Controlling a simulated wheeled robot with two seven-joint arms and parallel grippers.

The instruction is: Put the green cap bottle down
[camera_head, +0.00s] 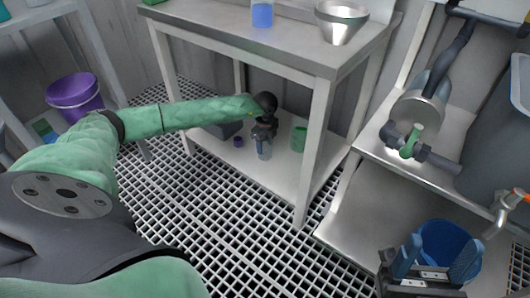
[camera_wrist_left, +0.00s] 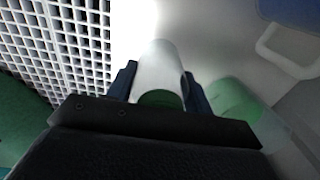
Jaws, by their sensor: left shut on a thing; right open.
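The green cap bottle (camera_head: 264,152) is upright below my left gripper (camera_head: 264,131), at the lower shelf (camera_head: 285,175) of the metal table. Its base looks at or just above the shelf; I cannot tell whether it touches. In the left wrist view the bottle (camera_wrist_left: 160,66) is a pale cylinder with a green part near me, between the two blue fingers of the left gripper (camera_wrist_left: 160,88), which is shut on it. My right gripper (camera_head: 434,262) is open and empty at the lower right, in front of a blue bucket (camera_head: 452,240).
A green container (camera_head: 299,138) stands right of the bottle on the shelf; it also shows in the left wrist view (camera_wrist_left: 236,101). A small purple item (camera_head: 238,141) and a dark box (camera_head: 224,129) are to the left. The table leg (camera_head: 313,150) stands at the right front.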

